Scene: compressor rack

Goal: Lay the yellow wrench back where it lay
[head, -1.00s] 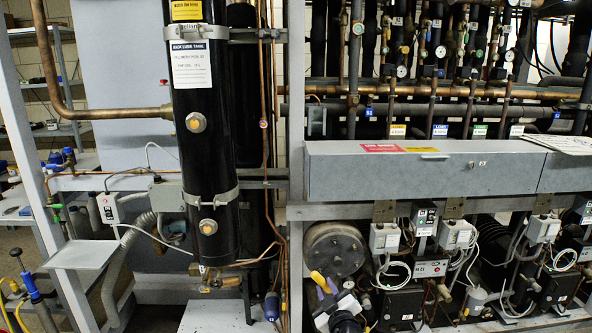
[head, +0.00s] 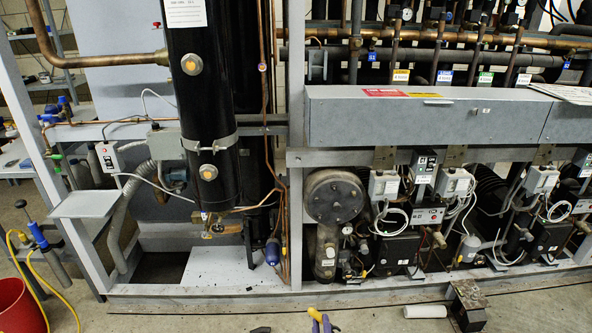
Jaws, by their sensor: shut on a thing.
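The yellow wrench (head: 314,313) shows only as a small yellow end at the bottom edge of the head view, in front of the pale floor. My gripper (head: 327,323) is at that same edge, with a bluish-purple part against the yellow. It is shut on the wrench. Most of the gripper and the rest of the wrench are cut off by the frame. I cannot tell how high they are above the floor.
The rack's grey bottom rail (head: 200,290) runs behind. A white roll (head: 425,311) and a dark rusty box (head: 469,304) are on the floor to the right. A red bucket (head: 14,306) and a blue pump (head: 38,237) with yellow hose are at left.

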